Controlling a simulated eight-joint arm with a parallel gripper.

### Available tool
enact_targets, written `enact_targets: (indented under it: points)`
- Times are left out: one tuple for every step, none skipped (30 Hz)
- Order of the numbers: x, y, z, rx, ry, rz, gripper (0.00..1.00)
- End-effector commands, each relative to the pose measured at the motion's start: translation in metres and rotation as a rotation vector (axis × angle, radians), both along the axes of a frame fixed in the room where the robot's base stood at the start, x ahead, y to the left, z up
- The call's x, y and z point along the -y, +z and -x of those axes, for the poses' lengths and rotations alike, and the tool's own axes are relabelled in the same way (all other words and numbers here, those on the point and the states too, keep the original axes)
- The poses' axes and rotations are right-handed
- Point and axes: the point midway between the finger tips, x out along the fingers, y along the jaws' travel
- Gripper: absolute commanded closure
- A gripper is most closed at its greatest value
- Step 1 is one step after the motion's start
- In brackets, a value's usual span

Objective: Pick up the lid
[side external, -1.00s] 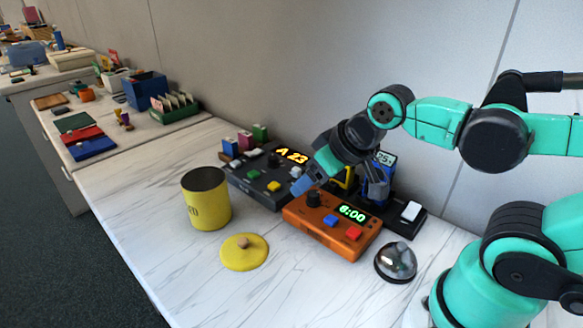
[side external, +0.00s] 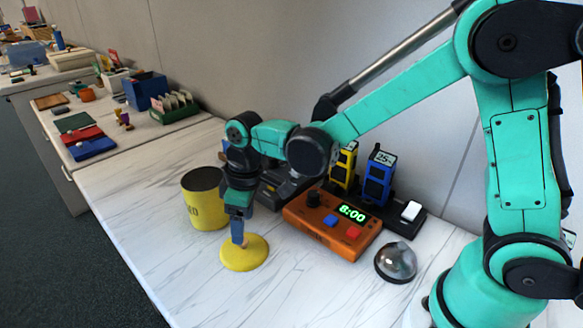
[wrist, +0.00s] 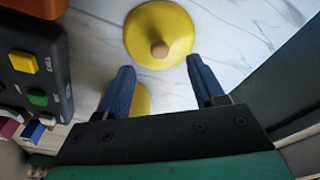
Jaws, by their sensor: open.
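The yellow round lid (side external: 243,257) lies flat on the white marbled table in front of the yellow canister (side external: 203,203). My gripper (side external: 238,238) points down over the lid, its fingers hiding the knob in the side view. In the wrist view, the lid (wrist: 160,32) and its wooden knob (wrist: 159,49) show just beyond the fingertips. My gripper (wrist: 162,78) is open, with nothing between its fingertips; part of a yellow thing, likely the canister, shows behind the left finger. I cannot tell the exact height of the fingertips above the lid.
An orange timer box (side external: 333,224) reading 8:00 and a silver dome bell (side external: 396,262) stand to the right. A dark box with buttons (wrist: 36,70) is partly hidden behind my arm in the side view. The table left of the lid is clear.

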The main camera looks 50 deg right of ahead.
Motion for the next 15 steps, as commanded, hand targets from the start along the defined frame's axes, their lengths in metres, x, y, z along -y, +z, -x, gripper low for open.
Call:
enact_targets:
  points:
    - [-0.001, -0.007, -0.001, 0.0, 0.0, 0.0, 0.38]
    - [-0.001, -0.011, -0.001, 0.001, -0.001, -0.001, 0.38]
    - [-0.001, -0.017, -0.002, 0.001, -0.001, 0.0, 0.38]
    - [-0.001, -0.02, -0.002, 0.001, -0.001, 0.0, 0.38]
    - [-0.002, -0.024, -0.003, 0.001, -0.001, 0.0, 0.38]
    - [-0.002, -0.028, -0.003, 0.001, -0.001, 0.0, 0.38]
    - [-0.002, -0.031, -0.003, 0.001, -0.002, 0.0, 0.38]
    - [-0.002, -0.034, -0.004, 0.001, -0.002, 0.0, 0.38]
    - [-0.002, -0.037, -0.004, 0.002, -0.002, 0.0, 0.38]
    - [-0.002, -0.039, -0.004, 0.002, -0.002, 0.0, 0.38]
    - [-0.003, -0.04, -0.004, 0.002, -0.002, 0.0, 0.38]
    - [-0.003, -0.042, -0.004, 0.002, -0.002, 0.0, 0.38]
    - [-0.003, -0.043, -0.004, 0.002, -0.002, 0.0, 0.38]
    - [-0.003, -0.043, -0.004, 0.002, -0.002, 0.0, 0.38]
    - [-0.003, -0.043, -0.004, 0.002, -0.002, 0.0, 0.38]
